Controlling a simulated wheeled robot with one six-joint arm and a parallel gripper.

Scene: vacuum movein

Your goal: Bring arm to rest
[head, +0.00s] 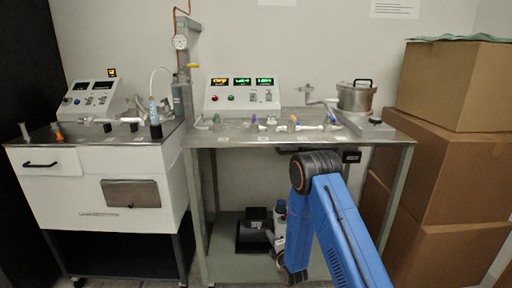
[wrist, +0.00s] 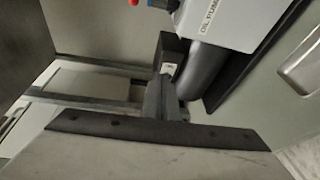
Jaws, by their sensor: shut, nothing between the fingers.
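My blue arm (head: 335,225) rises from the lower right of the head view to a dark elbow joint (head: 316,170) in front of the middle table. Beyond the elbow it drops toward the low shelf, mostly hidden behind the blue link. In the wrist view my gripper (wrist: 163,97) appears shut and empty, past a grey plate with a dark edge strip. It is close to a light grey pump labelled "OIL PUMP" (wrist: 226,22) with a dark round part below. I cannot tell whether they touch.
The middle table (head: 330,143) carries a control box (head: 241,95), small glass parts and a metal pot (head: 355,96). A white cabinet bench (head: 95,185) stands left. Stacked cardboard boxes (head: 450,85) stand right. A black unit (head: 254,236) sits on the low shelf.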

